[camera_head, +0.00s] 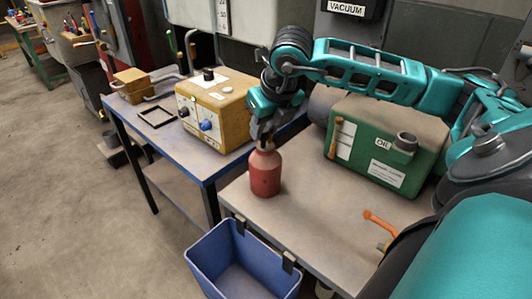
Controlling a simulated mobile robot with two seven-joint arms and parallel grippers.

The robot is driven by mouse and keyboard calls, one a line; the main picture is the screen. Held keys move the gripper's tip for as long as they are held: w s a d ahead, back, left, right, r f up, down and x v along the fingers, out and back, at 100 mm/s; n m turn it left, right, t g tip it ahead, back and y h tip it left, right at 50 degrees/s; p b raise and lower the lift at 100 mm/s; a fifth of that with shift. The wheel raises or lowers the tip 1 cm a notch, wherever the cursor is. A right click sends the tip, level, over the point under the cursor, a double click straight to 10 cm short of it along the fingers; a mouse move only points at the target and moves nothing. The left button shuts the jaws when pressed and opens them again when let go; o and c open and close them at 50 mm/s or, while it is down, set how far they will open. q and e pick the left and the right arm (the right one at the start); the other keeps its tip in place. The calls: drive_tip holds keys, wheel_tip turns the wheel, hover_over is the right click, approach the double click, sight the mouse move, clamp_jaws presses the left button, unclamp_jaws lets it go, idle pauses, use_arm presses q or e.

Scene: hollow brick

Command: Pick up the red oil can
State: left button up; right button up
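The red oil can (265,174) stands upright on the grey table (300,225), near its front left corner. It has a rounded body and a narrower top. My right gripper (264,141) points down directly over the can, with its fingertips at the can's top. The fingers are small and dark here, and I cannot tell whether they are closed on the can's neck. My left gripper is not in the picture.
A green oil container (350,150) stands right of the can. A blue bin (215,262) hangs at the table's front edge. A yellow box (235,100) with knobs sits on the blue-edged table behind left. An orange-handled object (380,222) lies at right.

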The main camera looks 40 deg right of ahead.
clamp_jaws()
